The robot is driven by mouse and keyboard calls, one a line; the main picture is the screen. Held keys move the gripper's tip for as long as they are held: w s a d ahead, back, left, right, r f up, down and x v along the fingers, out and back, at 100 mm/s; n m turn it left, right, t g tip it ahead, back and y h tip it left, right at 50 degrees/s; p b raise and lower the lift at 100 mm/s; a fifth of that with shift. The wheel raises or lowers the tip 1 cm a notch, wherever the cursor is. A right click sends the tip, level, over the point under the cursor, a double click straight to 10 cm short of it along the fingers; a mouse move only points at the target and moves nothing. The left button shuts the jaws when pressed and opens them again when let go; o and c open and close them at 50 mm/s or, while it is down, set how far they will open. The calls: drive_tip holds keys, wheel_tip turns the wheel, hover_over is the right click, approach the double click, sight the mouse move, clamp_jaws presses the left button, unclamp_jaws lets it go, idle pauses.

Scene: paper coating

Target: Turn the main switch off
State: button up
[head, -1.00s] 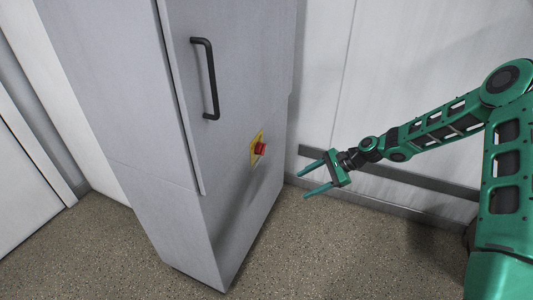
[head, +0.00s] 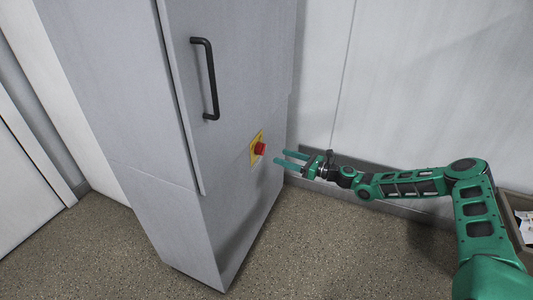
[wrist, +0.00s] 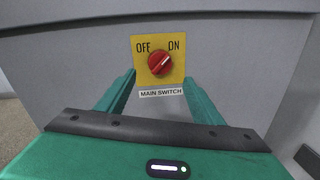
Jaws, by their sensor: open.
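The main switch is a red round knob (head: 260,148) on a yellow plate (head: 253,155), on the front of the grey cabinet. In the wrist view the knob (wrist: 159,63) sits between the words OFF at left and ON at right, above a MAIN SWITCH label (wrist: 161,92). The pale mark on the knob points up and right, towards ON. My green gripper (head: 280,158) is open and empty, just right of the knob in the head view, its fingers pointing at it. In the wrist view the fingers stand either side of the plate's lower part; I see no contact with the knob.
The grey cabinet (head: 120,90) has a black vertical handle (head: 210,80) above the switch. A white wall (head: 420,80) stands behind my arm. The speckled floor (head: 330,240) is clear in front. A box with papers (head: 524,222) shows at the right edge.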

sight(261, 149)
drive_tip(key=x, duration=0.9)
drive_tip(key=shift+a, duration=0.25)
drive_tip(key=shift+c, duration=0.6)
